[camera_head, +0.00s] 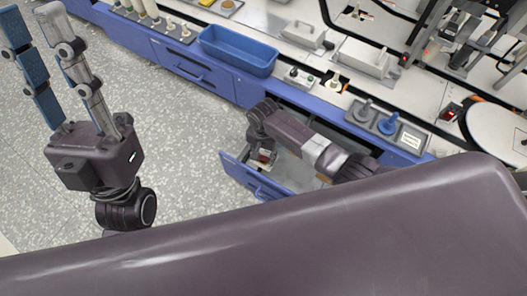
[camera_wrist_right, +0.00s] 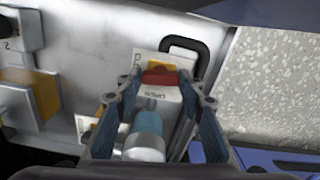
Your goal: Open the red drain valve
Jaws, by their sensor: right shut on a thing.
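The red valve handle (camera_wrist_right: 160,76) is in the right wrist view, beside a white label that reads OPEN. A teal and metal cylinder (camera_wrist_right: 146,135) lies just below it. My right gripper (camera_wrist_right: 163,84) has its fingers on both sides of the red handle and is shut on it; the finger contacts are partly hidden. In the head view my right gripper (camera_head: 262,160) reaches down into the open blue drawer (camera_head: 238,174), and a little red shows there. My left gripper (camera_head: 28,14) is at the upper left, fingers wide apart and empty over the floor.
A blue bin (camera_head: 238,48) stands on the bench above the drawers. Several fittings and a blue knob (camera_head: 387,124) sit along the bench edge. A black loop handle (camera_wrist_right: 188,52) is close beyond the red handle. The speckled floor (camera_head: 185,150) at left is clear.

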